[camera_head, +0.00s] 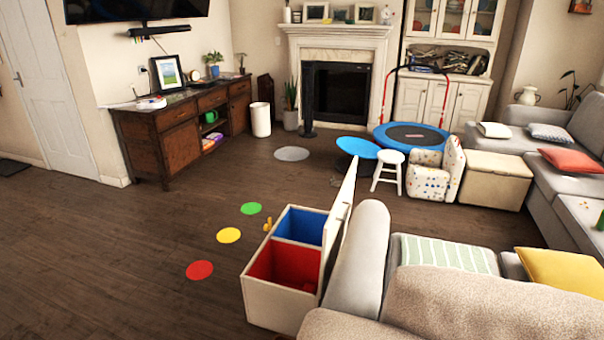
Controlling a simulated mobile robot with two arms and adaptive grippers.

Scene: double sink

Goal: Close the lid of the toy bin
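The toy bin (266,303) is a cream-white box on the wooden floor, low in the middle of the head view. Its inside has a red compartment nearer me and a blue compartment farther off. Its lid (342,221) is open and stands nearly upright along the bin's right side, beside the grey sofa. The lid is seen almost edge-on, and its hinge is not clear. Neither of my grippers is in view.
A grey sofa (362,258) stands close at the bin's right. Red (199,270), yellow (228,235) and green (251,208) discs lie on the floor to its left. The floor (110,265) farther left is clear.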

